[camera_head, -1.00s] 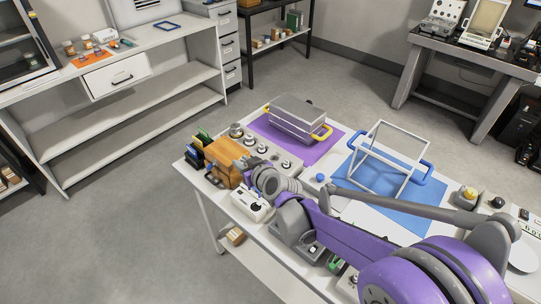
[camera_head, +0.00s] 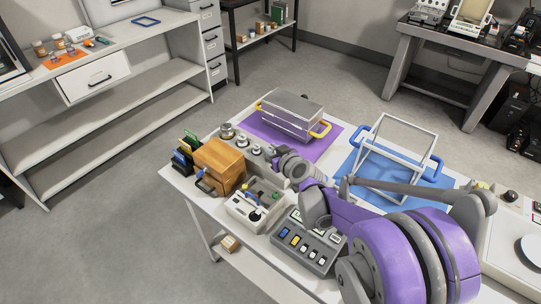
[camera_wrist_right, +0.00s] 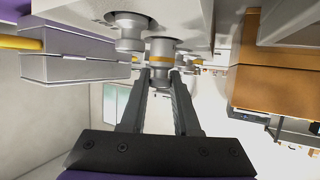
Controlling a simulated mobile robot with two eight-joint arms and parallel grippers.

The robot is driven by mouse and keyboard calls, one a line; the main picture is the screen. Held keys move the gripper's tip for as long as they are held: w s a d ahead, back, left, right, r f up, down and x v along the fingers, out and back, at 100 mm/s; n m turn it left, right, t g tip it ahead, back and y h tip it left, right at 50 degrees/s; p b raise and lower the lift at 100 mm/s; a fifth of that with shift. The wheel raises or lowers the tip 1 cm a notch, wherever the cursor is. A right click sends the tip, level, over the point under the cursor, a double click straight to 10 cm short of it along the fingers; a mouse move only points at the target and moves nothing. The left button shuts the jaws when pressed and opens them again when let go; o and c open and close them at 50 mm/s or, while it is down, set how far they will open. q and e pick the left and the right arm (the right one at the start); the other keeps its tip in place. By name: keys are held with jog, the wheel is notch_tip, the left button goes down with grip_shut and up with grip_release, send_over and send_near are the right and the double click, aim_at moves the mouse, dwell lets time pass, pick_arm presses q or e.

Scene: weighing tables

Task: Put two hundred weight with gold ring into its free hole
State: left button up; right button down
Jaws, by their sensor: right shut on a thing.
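My right gripper (camera_wrist_right: 160,78) is shut on a silver weight with a gold ring (camera_wrist_right: 160,55), which shows in the wrist view. The weight is close against the grey weight block (camera_wrist_right: 85,12), beside another silver weight (camera_wrist_right: 128,32). Whether it sits in a hole I cannot tell. In the head view my right gripper (camera_head: 278,157) is over the right part of the block, and its arm hides that end and the held weight. Silver weights (camera_head: 242,141) stand in a row on the block's left part. My left gripper is out of view.
A wooden box (camera_head: 222,163) stands just left of the block. A silver case with yellow handles (camera_head: 292,112) is on the purple mat (camera_head: 258,134) behind. A white frame with blue handles (camera_head: 392,155) is on the blue mat. Control boxes (camera_head: 307,240) line the front.

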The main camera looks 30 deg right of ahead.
jog(key=shift+f, duration=1.1)
jog(key=shift+f, duration=0.2)
jog(key=c, duration=0.6)
grip_release()
jog(key=shift+r, duration=0.1)
jog(key=shift+c, duration=0.2)
jog(key=shift+r, duration=0.15)
jog(key=shift+s+r, duration=0.15)
jog(key=shift+s, duration=0.1)
jog(key=p+v, duration=0.1)
jog(key=v, duration=1)
jog(key=shift+s, duration=0.25)
